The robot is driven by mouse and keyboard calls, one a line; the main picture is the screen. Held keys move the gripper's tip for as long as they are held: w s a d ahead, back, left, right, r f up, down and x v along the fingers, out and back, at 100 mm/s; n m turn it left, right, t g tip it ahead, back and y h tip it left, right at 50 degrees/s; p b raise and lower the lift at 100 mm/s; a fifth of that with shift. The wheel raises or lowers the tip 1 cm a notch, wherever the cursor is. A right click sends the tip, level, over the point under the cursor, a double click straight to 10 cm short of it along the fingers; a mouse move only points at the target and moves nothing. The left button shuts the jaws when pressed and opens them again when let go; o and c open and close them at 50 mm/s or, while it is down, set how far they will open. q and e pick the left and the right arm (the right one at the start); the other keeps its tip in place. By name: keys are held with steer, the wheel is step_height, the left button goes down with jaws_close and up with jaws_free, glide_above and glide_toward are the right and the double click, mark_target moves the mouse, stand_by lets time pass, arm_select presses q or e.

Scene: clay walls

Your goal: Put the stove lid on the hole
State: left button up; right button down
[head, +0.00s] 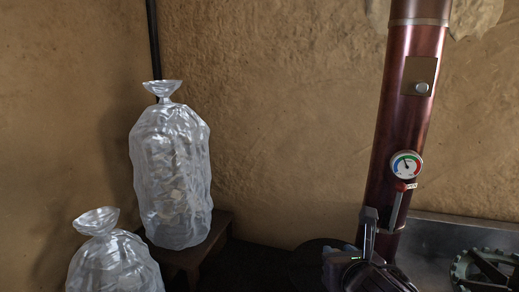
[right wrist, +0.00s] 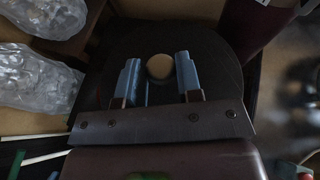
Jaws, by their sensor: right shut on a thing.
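The stove lid looks like a dark, round plate (right wrist: 215,58) with a tan round knob (right wrist: 159,66) in the right wrist view. In the head view its dark edge (head: 305,262) shows at the bottom, left of my right gripper (head: 338,253). In the right wrist view the blue fingers of my right gripper (right wrist: 158,74) stand on either side of the knob, and the gripper is shut on the lid. The hole cannot be made out in either view. My left gripper is not in view.
A dark red stovepipe (head: 408,110) with a gauge (head: 406,164) rises close behind my right gripper. A grey metal surface (head: 425,240) with a green toothed ring (head: 488,268) lies right. Clear plastic bags (head: 170,175) stand left, one on a wooden stand (head: 205,250).

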steer(key=s+d+f, duration=0.5)
steer(key=s+f, duration=0.1)
steer(key=f, duration=0.1)
steer(key=shift+s+d+f+m+h+p, duration=0.15)
steer(key=shift+s+f+m+h+p, duration=0.15)
steer(key=shift+s+h+p, duration=0.15)
steer(key=shift+w, duration=0.1)
stand_by(0.6)
